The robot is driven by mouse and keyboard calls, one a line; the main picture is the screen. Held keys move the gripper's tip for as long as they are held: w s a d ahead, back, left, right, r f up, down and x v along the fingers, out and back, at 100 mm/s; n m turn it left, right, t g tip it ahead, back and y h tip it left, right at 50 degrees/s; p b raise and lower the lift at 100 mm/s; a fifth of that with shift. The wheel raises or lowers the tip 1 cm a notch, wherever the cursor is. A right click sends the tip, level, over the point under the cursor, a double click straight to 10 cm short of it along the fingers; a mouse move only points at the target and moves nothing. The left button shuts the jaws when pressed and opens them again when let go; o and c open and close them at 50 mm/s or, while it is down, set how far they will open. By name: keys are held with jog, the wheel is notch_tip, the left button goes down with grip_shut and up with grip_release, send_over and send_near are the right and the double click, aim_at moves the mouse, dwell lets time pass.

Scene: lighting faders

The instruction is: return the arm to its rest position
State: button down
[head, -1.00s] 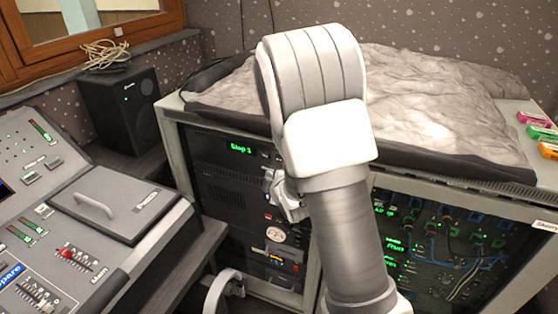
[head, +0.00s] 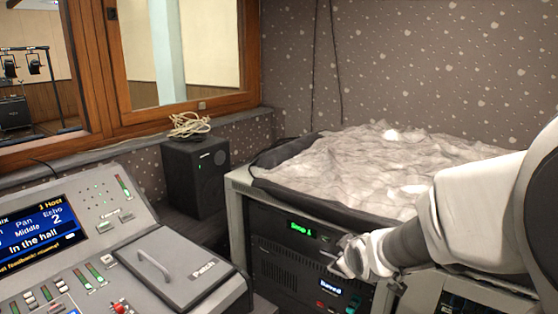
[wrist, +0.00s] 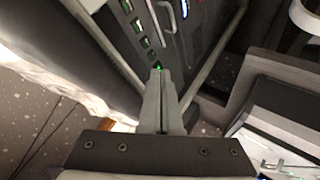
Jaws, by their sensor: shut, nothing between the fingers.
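My arm enters from the right edge in the head view, bent and reaching left in front of the equipment rack (head: 262,222). My gripper (head: 338,256) is at its end, close in front of the rack's upper units; whether it touches them cannot be told. In the wrist view, my gripper (wrist: 160,75) has its two fingers together with nothing between them. The fingers point toward a dark panel (wrist: 135,45) with green lights.
The mixing console (head: 70,240) with screen, faders and a grey handled lid (head: 175,268) is at the left. A black speaker (head: 197,175) with a coiled cable (head: 190,124) on top stands behind it.

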jog(key=s+a+r+m+g, duration=0.15)
jog(key=s+r+m, duration=0.25)
jog(key=s, duration=0.8)
jog(key=s+r+m+g, duration=0.3)
jog(key=s+r+m, duration=0.1)
jog(key=s, duration=0.8)
notch_tip(320, 180, up, 12)
jog(key=s+p, duration=0.1)
jog(key=p, duration=1.1)
jog(key=shift+f, duration=0.15)
